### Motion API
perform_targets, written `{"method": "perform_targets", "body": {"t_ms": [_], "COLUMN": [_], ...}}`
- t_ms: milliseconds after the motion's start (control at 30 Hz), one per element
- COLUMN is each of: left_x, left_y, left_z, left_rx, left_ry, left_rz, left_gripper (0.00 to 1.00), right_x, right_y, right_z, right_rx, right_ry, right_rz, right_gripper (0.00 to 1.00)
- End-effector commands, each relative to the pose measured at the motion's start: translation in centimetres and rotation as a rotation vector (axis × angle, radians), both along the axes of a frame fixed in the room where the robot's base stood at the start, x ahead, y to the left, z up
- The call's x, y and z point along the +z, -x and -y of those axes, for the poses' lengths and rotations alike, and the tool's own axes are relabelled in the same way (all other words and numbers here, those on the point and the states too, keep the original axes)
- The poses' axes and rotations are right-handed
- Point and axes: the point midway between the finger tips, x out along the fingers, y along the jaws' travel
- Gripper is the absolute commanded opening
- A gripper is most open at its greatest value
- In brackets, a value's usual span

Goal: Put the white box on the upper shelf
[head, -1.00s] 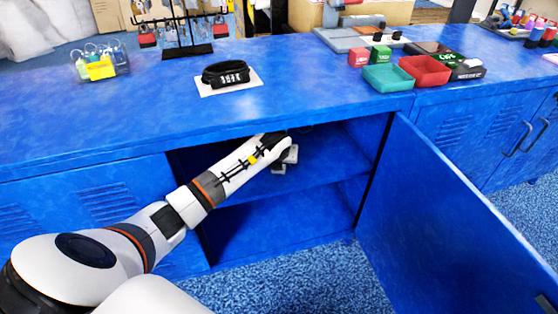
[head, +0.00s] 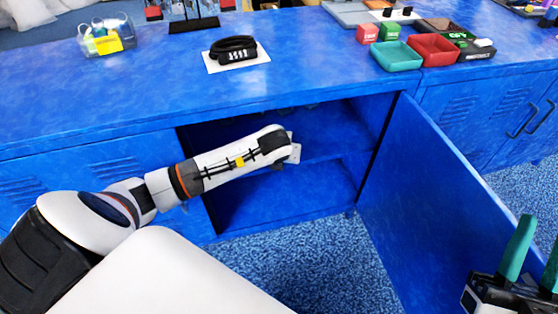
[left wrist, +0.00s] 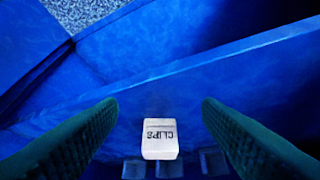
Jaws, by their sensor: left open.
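The white box (left wrist: 159,140), marked CLIPS, shows in the left wrist view between the two dark green fingers of my left gripper (left wrist: 159,102). It appears to stand on the upper shelf (left wrist: 235,75), behind the shelf's diagonal front edge. My left gripper is open, with a visible gap on both sides of the box. In the head view my left arm reaches into the open cabinet, and its fingers and the box are hidden there. My right gripper (head: 535,240), with teal fingers, is open and empty at the lower right of the head view.
The blue cabinet door (head: 440,200) stands open at the right of the opening. The lower compartment (head: 270,200) looks empty where visible. On the counter are a black strap on a white card (head: 236,50), a teal tray (head: 397,56) and a red tray (head: 434,48).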

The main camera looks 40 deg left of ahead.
Motion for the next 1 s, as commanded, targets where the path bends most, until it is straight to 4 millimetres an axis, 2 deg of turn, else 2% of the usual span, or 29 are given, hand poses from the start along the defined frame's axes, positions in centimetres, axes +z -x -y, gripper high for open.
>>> {"method": "perform_targets", "body": {"t_ms": [100, 233, 333, 367, 467, 500, 567, 600, 667, 700, 767, 800, 900, 1000], "left_x": [0.0, -0.2, -1.0, -1.3, -2.1, -2.0, -0.8, 0.6, 3.3, 5.5, 9.2, 11.7, 18.2, 24.0], "left_y": [1.5, 2.4, 3.5, 4.0, 6.6, 8.0, 10.4, 11.9, 14.1, 15.3, 16.9, 17.8, 19.1, 19.3], "left_z": [0.8, 1.4, 3.8, 5.1, 11.7, 15.0, 19.9, 22.9, 26.7, 28.8, 31.1, 32.2, 33.0, 31.6], "left_rx": [-0.003, -0.006, -0.052, -0.079, -0.214, -0.279, -0.373, -0.43, -0.501, -0.538, -0.575, -0.589, -0.574, -0.492], "left_ry": [-0.002, 0.007, 0.082, 0.128, 0.36, 0.481, 0.684, 0.821, 1.031, 1.171, 1.382, 1.521, 1.862, 2.182], "left_rz": [0.0, -0.003, -0.037, -0.053, -0.125, -0.152, -0.18, -0.191, -0.192, -0.183, -0.159, -0.136, -0.057, 0.042], "left_gripper": [0.59, 0.59, 0.59, 0.59, 0.59, 0.59, 0.59, 0.59, 0.59, 0.59, 0.59, 0.59, 0.59, 0.59], "right_x": [-0.2, -0.2, -0.1, -0.1, -0.1, -0.1, -0.1, -0.1, -0.1, -0.1, -0.1, -0.1, -0.1, -0.1], "right_y": [-0.1, -0.1, -0.1, -0.1, -0.1, -0.1, -0.1, -0.1, -0.1, -0.1, -0.1, -0.1, -0.1, -0.1], "right_z": [0.0, 0.0, 0.0, 0.0, 0.0, 0.0, 0.0, 0.0, 0.0, 0.0, 0.0, 0.0, 0.0, 0.0], "right_rx": [-0.001, -0.001, 0.0, 0.0, 0.0, 0.0, -0.001, -0.001, -0.001, -0.001, -0.001, -0.001, -0.001, -0.001], "right_ry": [0.004, 0.003, 0.002, 0.002, 0.002, 0.002, 0.003, 0.003, 0.003, 0.003, 0.003, 0.003, 0.003, 0.003], "right_rz": [-0.011, -0.008, -0.008, -0.008, -0.008, -0.008, -0.007, -0.007, -0.007, -0.007, -0.007, -0.007, -0.007, -0.007], "right_gripper": [0.36, 0.36, 0.36, 0.36, 0.36, 0.36, 0.36, 0.36, 0.36, 0.36, 0.36, 0.36, 0.36, 0.36]}}
